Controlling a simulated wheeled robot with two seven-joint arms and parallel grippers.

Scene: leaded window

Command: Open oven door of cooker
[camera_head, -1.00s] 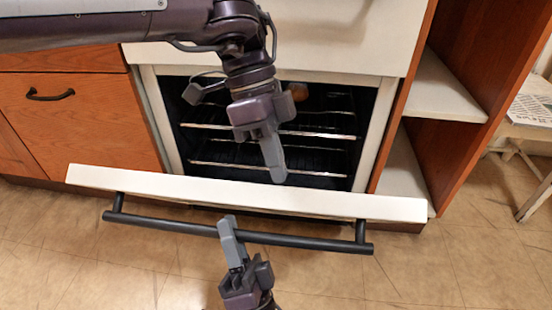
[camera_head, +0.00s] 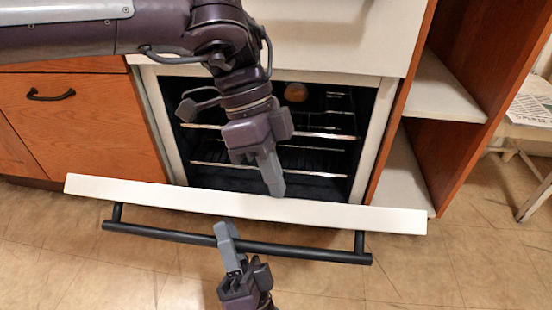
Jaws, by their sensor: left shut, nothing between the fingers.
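The oven door (camera_head: 340,214) of the white cooker (camera_head: 330,35) is tilted well open, its top edge out in front of the oven cavity (camera_head: 325,150). Its black bar handle (camera_head: 300,249) faces the front. My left gripper (camera_head: 273,183) is shut and empty, pointing down just inside the door's top edge, in front of the cavity; I cannot tell if it touches the door. My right gripper (camera_head: 226,238) is at the handle from the front, its fingertips overlapping the bar in view. Whether its fingers are shut around the bar is unclear.
Wire racks (camera_head: 305,134) cross the oven cavity. A wooden drawer cabinet (camera_head: 85,115) stands to the left. Open shelves (camera_head: 440,95) stand to the right, with a white chair (camera_head: 525,140) beyond. The tiled floor (camera_head: 450,265) in front is clear.

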